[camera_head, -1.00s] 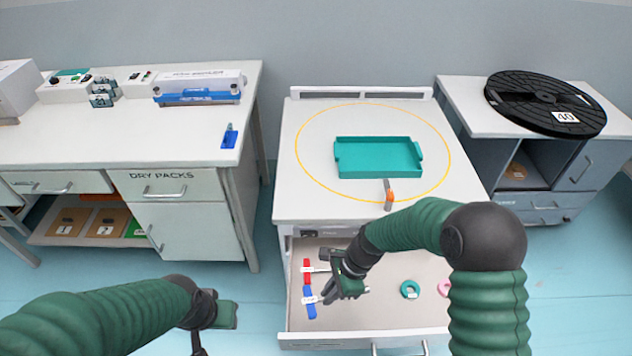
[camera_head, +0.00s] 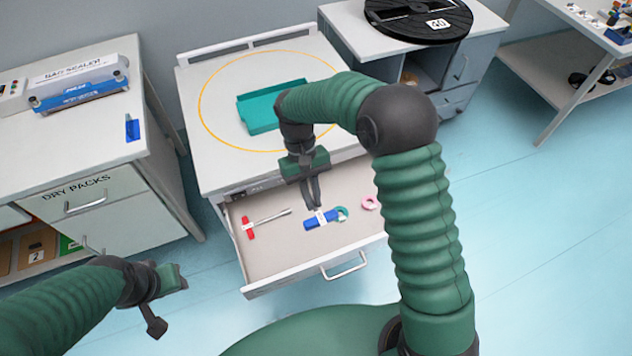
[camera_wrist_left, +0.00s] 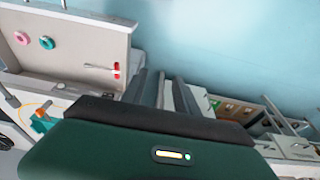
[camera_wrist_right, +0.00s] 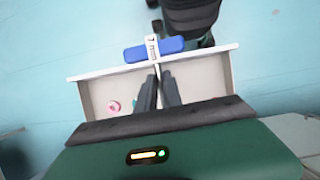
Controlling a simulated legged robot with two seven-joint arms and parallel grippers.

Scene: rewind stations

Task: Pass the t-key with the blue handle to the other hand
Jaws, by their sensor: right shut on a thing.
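The t-key with the blue handle (camera_head: 318,221) is in my right gripper (camera_head: 314,204), which is shut on it. In the head view it appears over the open drawer. The right wrist view shows its blue handle (camera_wrist_right: 171,45) crosswise beyond the fingertips, with a white label at its middle; most of the shaft is hidden between the fingers. My left gripper (camera_head: 164,300) is empty, outside the drawer to the left. In the left wrist view its fingers (camera_wrist_left: 158,88) stand apart.
A red-handled t-key (camera_head: 249,228) lies in the open drawer (camera_head: 285,252), with a teal ring (camera_head: 342,213) and a pink ring (camera_head: 370,202). A teal tray (camera_head: 258,115) stands on the cabinet top. A workbench is at left, a black reel (camera_head: 418,18) at back right.

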